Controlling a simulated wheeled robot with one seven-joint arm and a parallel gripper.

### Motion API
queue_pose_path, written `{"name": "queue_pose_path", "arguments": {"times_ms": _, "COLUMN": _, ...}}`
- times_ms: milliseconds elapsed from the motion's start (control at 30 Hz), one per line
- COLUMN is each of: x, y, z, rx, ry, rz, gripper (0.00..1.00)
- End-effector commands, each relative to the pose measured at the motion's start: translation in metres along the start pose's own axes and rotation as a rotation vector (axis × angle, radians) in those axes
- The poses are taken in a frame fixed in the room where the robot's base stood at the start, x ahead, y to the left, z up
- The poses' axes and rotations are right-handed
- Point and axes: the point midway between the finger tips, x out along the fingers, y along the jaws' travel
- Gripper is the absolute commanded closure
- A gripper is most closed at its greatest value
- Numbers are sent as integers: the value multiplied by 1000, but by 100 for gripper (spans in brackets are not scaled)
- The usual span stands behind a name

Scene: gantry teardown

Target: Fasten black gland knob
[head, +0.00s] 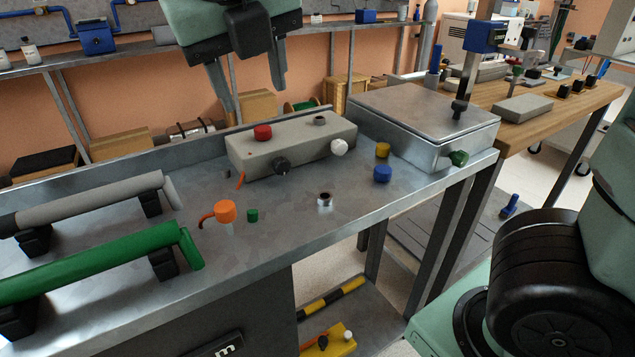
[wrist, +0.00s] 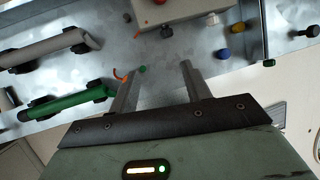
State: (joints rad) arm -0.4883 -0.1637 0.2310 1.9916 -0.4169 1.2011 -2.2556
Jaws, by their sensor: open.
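The black gland knob (head: 281,166) sits on the front face of a grey box (head: 243,158) on the metal bench. In the wrist view the black knob (wrist: 166,31) shows at the box's near side, beyond the fingertips. I cannot tell how tight it sits. My gripper (head: 256,102) is open and empty, above and behind the box in the head view. In the wrist view its two fingers (wrist: 158,68) are spread apart, with nothing between them and clear of the knob.
A red knob (head: 262,132) and a white knob (head: 339,147) are also on the box. Orange-capped (head: 225,211), green (head: 252,215), yellow (head: 382,150) and blue (head: 382,174) pieces stand around it. Green (head: 100,262) and grey (head: 90,205) pipes lie left; a metal case (head: 425,125) stands right.

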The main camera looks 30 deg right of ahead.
Motion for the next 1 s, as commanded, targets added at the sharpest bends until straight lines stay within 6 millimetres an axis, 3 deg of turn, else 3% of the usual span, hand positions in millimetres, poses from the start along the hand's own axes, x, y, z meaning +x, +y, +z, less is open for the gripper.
{"name": "queue_pose_path", "arguments": {"times_ms": 333, "x": 22, "y": -2, "z": 2, "rx": -92, "ry": -16, "rz": -17, "gripper": 52}}
{"name": "queue_pose_path", "arguments": {"times_ms": 1000, "x": 156, "y": -4, "z": 3, "rx": -89, "ry": -14, "rz": -17, "gripper": 52}}
